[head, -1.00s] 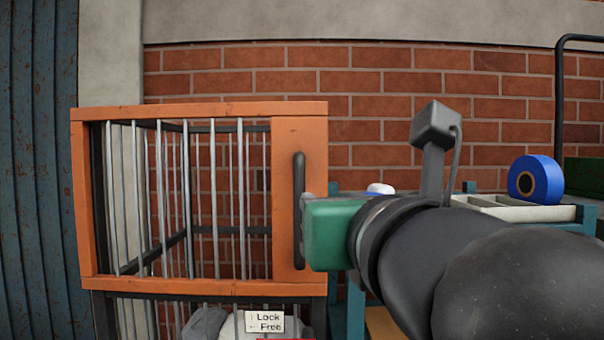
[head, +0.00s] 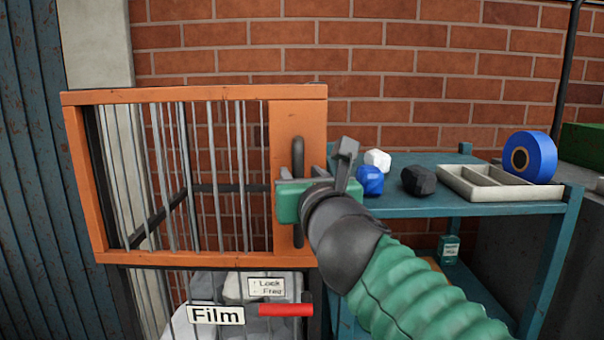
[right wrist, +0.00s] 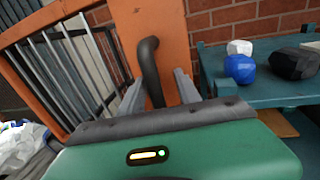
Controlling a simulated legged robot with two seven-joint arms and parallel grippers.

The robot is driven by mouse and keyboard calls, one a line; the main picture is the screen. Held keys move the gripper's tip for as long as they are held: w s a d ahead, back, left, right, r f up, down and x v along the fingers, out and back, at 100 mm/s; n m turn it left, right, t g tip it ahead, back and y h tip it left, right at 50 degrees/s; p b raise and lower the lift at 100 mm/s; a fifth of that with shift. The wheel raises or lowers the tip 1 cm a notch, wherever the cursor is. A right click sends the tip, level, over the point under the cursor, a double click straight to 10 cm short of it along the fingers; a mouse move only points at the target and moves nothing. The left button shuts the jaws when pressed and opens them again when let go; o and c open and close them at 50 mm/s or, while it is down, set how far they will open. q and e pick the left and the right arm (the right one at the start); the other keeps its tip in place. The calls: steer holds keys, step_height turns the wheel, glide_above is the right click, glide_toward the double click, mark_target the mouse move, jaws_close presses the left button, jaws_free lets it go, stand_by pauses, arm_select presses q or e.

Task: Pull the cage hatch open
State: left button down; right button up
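The cage hatch is an orange frame (head: 297,225) with grey bars, at the left of the head view. It appears to sit flat across the cage front. Its dark upright handle (head: 298,160) is on the right board and also shows in the right wrist view (right wrist: 149,60). My right gripper (head: 290,190) is at the handle. In the right wrist view its two grey fingers (right wrist: 158,92) stand on either side of the handle, with a gap visible at the right finger. Contact at the left finger is unclear. My left gripper is out of view.
Below the hatch are a red lever (head: 285,310) lying level, a Lock/Free label (head: 266,288) and a Film sign (head: 216,315). A teal table (head: 420,205) at right bears white, blue and black lumps, a tray (head: 500,185) and a blue roll (head: 530,157).

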steer(key=shift+s+a, duration=0.1)
steer(key=shift+s, duration=0.1)
steer(key=shift+s+a+r, duration=0.1)
steer(key=shift+a, duration=0.15)
steer(key=c, duration=0.5)
steer(key=shift+a, duration=0.1)
jaws_close()
steer(key=shift+f, duration=0.2)
